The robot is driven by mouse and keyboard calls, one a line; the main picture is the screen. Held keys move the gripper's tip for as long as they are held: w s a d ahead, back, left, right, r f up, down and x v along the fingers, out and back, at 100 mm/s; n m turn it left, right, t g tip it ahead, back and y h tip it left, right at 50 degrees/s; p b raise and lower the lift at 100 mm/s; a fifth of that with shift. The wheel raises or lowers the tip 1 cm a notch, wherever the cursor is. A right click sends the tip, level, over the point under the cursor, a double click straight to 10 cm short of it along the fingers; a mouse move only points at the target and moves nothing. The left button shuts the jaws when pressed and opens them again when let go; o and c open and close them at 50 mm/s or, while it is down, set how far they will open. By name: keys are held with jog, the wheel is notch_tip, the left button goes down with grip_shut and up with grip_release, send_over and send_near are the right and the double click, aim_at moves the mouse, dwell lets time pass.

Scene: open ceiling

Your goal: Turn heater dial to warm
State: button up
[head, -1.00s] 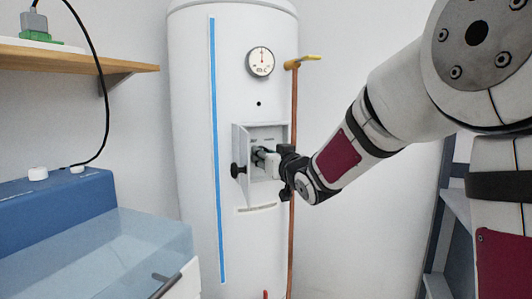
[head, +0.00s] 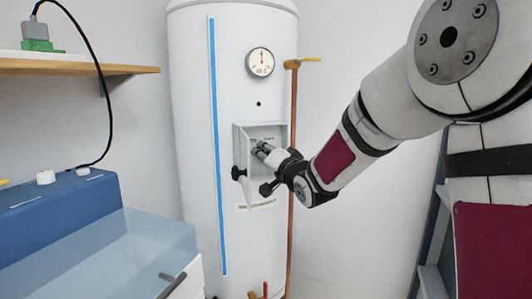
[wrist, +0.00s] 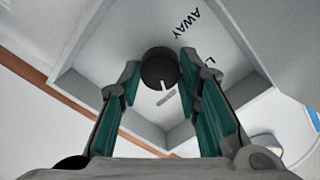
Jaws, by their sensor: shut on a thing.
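The heater dial (wrist: 160,68) is a round black knob with a white pointer line, set in the heater's white recessed box (wrist: 100,62). In the wrist view the pointer line faces down toward a short grey mark (wrist: 166,98). The lettering "AWAY" (wrist: 187,24) is near the dial, and another label beginning with "L" is mostly covered by a finger. My gripper (wrist: 158,70) has its two green-padded fingers closed on either side of the dial.
The tall white heater (head: 190,120) carries a round gauge (head: 260,62). The box's small door (head: 240,150) stands open at its left, with a black knob (head: 237,173). A copper pipe (head: 292,100) runs along the right. A blue unit (head: 60,205) stands at left under a wooden shelf (head: 80,62).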

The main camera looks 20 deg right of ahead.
jog(key=shift+f+m, duration=0.15)
jog(key=shift+m, duration=0.15)
dwell(0.4)
jog(key=o, duration=1.1)
jog(key=shift+o, duration=0.2)
jog(key=s+d, duration=0.1)
jog(key=s, duration=1.1)
jog(key=shift+d, duration=0.4)
